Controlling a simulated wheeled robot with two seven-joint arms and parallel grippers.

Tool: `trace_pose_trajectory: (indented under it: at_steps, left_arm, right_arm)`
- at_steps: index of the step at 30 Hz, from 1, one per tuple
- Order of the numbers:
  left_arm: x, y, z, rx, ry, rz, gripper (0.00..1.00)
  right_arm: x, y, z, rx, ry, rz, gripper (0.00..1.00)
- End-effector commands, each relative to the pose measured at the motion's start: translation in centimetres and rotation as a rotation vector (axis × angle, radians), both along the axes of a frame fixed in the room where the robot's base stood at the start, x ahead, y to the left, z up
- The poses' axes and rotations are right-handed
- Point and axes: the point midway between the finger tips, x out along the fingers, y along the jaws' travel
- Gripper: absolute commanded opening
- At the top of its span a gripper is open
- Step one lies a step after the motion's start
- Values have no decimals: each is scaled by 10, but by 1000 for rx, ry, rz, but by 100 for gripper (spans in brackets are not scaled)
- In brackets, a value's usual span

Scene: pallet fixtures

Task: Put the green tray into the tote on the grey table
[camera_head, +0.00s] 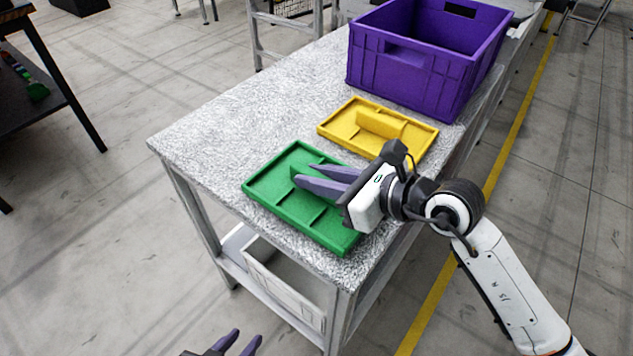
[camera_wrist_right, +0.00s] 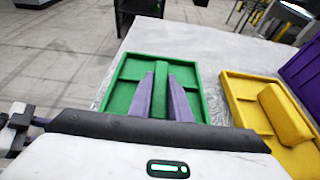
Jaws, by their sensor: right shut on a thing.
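The green tray (camera_head: 284,208) lies on the grey table (camera_head: 225,125) near its front corner; it also shows in the right wrist view (camera_wrist_right: 130,70). My right gripper (camera_head: 305,176) is over the tray, its two purple fingers shut on the tray's raised middle block, which shows between them in the right wrist view (camera_wrist_right: 160,85). I cannot tell whether the tray is clear of the table. The purple tote (camera_head: 410,80) stands open and upright at the far end of the table. My left gripper (camera_head: 247,340) is open and empty at the bottom edge, below the table.
A yellow tray (camera_head: 350,131) with a raised block lies between the green tray and the tote. A pale bin (camera_head: 283,290) sits on the shelf below the tabletop. A dark table (camera_head: 35,100) stands at the left. The left part of the tabletop is clear.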

Motion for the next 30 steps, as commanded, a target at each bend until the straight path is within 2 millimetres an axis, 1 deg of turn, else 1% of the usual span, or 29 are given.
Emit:
trace_pose_trajectory:
  at_steps: [1, 6, 9, 12, 16, 20, 23, 26, 30]
  left_arm:
    - [0, 0, 2, 0, -1, 0, 31]
    - [1, 0, 6, -1, -3, 1, 31]
    - [0, 1, 6, 0, -2, 2, 31]
    - [-1, 1, 5, 0, 2, 1, 31]
    - [-2, 2, 3, 2, 7, 2, 31]
    - [-2, 2, 3, 2, 6, 3, 31]
    - [-2, 3, 3, 2, 6, 3, 31]
    - [-2, 3, 3, 3, 5, 3, 31]
    - [-2, 3, 3, 3, 4, 3, 31]
  right_arm:
    - [1, 0, 13, 3, -8, 0, 0]
    - [1, 0, 48, 3, -10, 0, 0]
    - [1, 0, 67, 2, -9, 0, 0]
    - [1, 0, 81, 2, -7, 0, 0]
    - [0, 0, 90, 2, -4, -1, 0]
    - [-1, -8, 90, 3, 0, -3, 0]
    - [-5, -27, 85, 3, 4, -7, 0]
    - [-15, -59, 78, 2, 5, -10, 0]
    - [-37, -113, 67, 1, 6, -11, 0]
